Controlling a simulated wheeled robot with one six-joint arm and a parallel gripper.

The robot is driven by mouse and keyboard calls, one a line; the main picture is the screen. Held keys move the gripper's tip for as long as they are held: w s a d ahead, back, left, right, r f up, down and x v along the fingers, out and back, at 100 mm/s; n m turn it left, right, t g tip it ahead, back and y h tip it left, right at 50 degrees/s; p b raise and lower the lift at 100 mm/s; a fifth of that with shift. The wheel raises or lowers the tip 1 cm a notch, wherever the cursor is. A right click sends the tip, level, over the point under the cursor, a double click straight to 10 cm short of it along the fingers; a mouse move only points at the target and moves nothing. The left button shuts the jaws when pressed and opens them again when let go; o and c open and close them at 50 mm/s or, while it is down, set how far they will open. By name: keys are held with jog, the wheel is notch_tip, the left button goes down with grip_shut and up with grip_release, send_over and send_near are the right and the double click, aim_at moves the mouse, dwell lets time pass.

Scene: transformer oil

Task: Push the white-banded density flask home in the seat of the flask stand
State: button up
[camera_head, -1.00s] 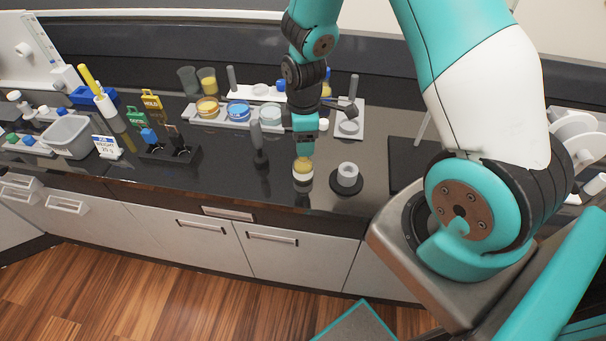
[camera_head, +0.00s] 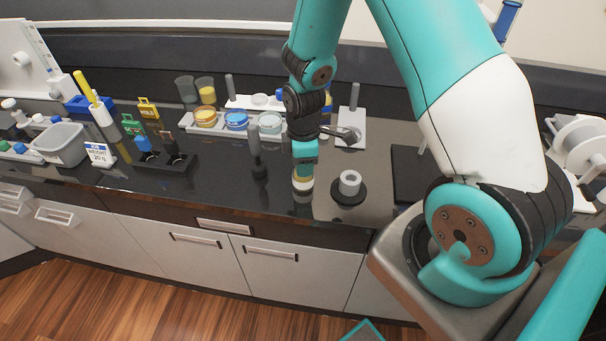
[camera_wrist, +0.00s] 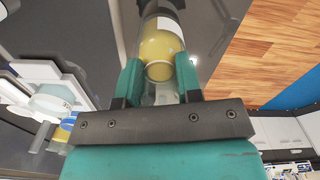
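The white-banded density flask (camera_head: 303,184), with yellow contents, is directly under my gripper (camera_head: 303,168) near the counter's front edge. In the wrist view the flask (camera_wrist: 161,48) lies between my gripper's two teal fingers (camera_wrist: 160,85), which sit close against its sides. Its white band shows beyond the yellow part. The flask appears upright; I cannot tell whether its bottom touches the surface below. Just to its right, apart from it, a pale ring-shaped holder with an open top (camera_head: 350,180) stands on a round black base, which looks like the flask stand.
A grey-handled tool (camera_head: 257,158) stands close to the left of my gripper. Behind are a tray of coloured dishes (camera_head: 236,120) and a white plate with a post (camera_head: 352,125). A black rack (camera_head: 165,163) is farther left. A dark panel (camera_head: 408,175) lies right of the stand.

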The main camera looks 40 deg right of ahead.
jog(key=shift+r+p, duration=1.7)
jog(key=shift+r, duration=0.4)
jog(key=shift+d, duration=0.1)
jog(key=w+d+r+p, duration=0.1)
jog(key=w+d+r, duration=0.1)
jog(key=d, duration=0.5)
jog(key=w+d+r+p, duration=0.1)
jog(key=w+d, duration=0.1)
jog(key=d, duration=0.5)
jog(key=w+d+r+p, duration=0.2)
jog(key=d, duration=0.5)
jog(key=shift+w+d+r, duration=0.15)
jog(key=shift+d+r, duration=0.15)
jog(key=shift+d, duration=0.05)
jog(key=shift+f, duration=0.15)
jog(key=shift+f+b, duration=1.95)
jog(key=shift+f, duration=0.8)
jog(key=shift+f+b, duration=1.05)
jog(key=shift+f, duration=0.3)
jog(key=o, duration=1.1)
